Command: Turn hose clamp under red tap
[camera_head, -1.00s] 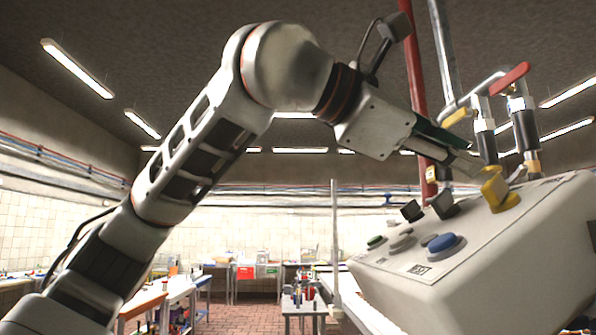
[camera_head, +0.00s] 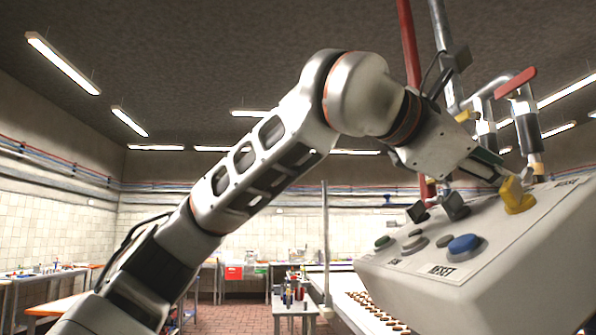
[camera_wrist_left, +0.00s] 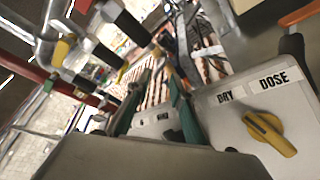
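The red tap handle (camera_head: 516,82) sits on a grey pipe at the upper right of the head view. Below it a black hose (camera_head: 526,125) runs down to a small tan-orange fitting (camera_head: 537,171), perhaps the hose clamp, behind the control box. My left gripper (camera_head: 500,172) is left of this hose, just above the box and apart from the fitting. Its fingertips are partly hidden in the head view. In the left wrist view its two green fingers (camera_wrist_left: 153,105) are spread with nothing between them. My right gripper is in neither view.
The pale control box (camera_head: 500,255) carries a yellow knob (camera_head: 517,195), a blue button (camera_head: 464,244) and black switches close under my left gripper. The knob also shows in the left wrist view (camera_wrist_left: 268,133). A red pipe (camera_head: 409,45) and a grey pipe stand behind my wrist.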

